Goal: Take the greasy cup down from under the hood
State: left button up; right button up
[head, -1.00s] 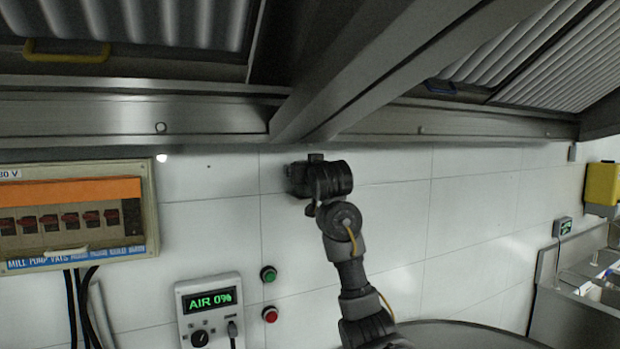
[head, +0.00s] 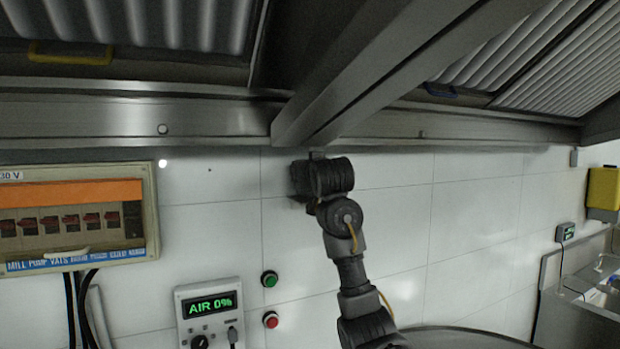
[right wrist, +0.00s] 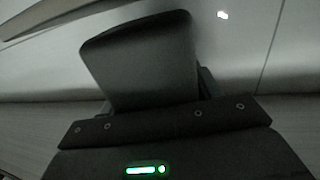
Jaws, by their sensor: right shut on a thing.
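A dark grey, tapered block-like thing, which I take to be the greasy cup (right wrist: 140,62), fills the upper middle of the right wrist view, right in front of my gripper's dark body. My right gripper (head: 299,179) is shut on it. In the head view the gripper is just below the hood's lower edge, by the crossbeam, in front of the tiled wall. There the cup cannot be told apart from the dark gripper and wrist. The fingertips are not clearly visible in either view. My left gripper is not in view.
The steel hood (head: 215,117) and its crossbeam (head: 370,75) hang close above the gripper. A breaker box (head: 75,220) is at left. An AIR 0% control box (head: 210,310) and green (head: 270,278) and red (head: 271,319) buttons are below.

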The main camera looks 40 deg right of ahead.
jog(key=s+a+b, duration=0.2)
jog(key=a+b, duration=0.2)
jog(key=a, duration=0.5)
jog(key=s+a+b, duration=0.1)
jog(key=a+b, duration=0.4)
jog(key=a, duration=0.3)
jog(key=shift+s+a+r+b, duration=0.15)
jog(key=shift+s+a+b, duration=0.15)
jog(key=shift+s+a, duration=0.1)
